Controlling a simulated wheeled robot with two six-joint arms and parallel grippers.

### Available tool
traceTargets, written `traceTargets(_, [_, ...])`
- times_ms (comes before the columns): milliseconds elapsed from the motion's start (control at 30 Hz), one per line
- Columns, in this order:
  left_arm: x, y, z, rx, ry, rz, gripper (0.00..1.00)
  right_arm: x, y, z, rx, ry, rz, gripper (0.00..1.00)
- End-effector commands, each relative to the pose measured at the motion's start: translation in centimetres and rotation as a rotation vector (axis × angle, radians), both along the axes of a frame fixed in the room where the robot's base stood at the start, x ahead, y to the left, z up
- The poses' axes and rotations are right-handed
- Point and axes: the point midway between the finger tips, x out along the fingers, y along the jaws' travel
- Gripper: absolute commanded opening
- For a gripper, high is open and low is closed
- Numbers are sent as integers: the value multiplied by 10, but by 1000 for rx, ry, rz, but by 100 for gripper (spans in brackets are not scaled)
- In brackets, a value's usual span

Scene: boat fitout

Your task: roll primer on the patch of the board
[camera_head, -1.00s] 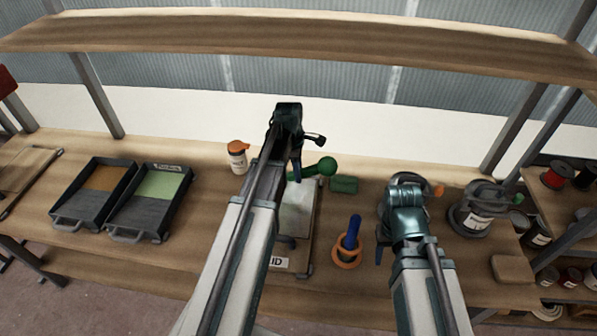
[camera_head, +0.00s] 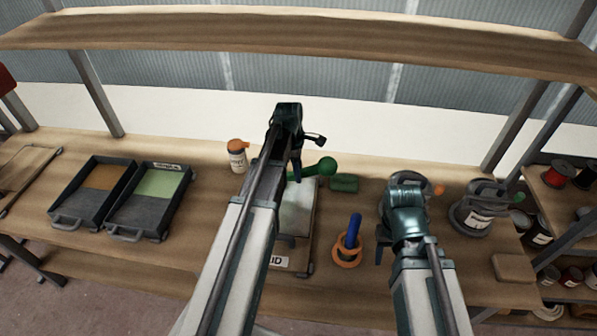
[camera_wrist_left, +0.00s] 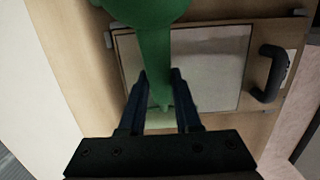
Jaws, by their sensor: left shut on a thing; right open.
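A green tool with a round knob (camera_head: 327,166) is held in my left gripper (camera_head: 297,174). In the left wrist view the green tool (camera_wrist_left: 155,55) runs down between the two dark fingers (camera_wrist_left: 162,85), which are shut on it. Under it lies the board with a pale grey patch (camera_wrist_left: 215,65), which also shows in the head view as a pale board (camera_head: 297,212), partly hidden by my left arm. Whether the tool touches the patch cannot be told. My right gripper (camera_head: 381,254) is open and empty over the right part of the bench.
Two trays stand at the left, one with an orange-brown area (camera_head: 103,178) and one with a green area (camera_head: 160,186).

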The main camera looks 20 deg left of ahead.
Motion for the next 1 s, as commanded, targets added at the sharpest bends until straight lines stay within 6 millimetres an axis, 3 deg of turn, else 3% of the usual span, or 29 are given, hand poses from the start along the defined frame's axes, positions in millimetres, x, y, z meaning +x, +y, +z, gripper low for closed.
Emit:
traceTargets(767, [0,-1,-13,0,0,0,0,0,0,-13,0,0,0,50])
traceTargets(1000, [4,-17,-12,0,0,-3,0,0,0,-12,0,0,0,50])
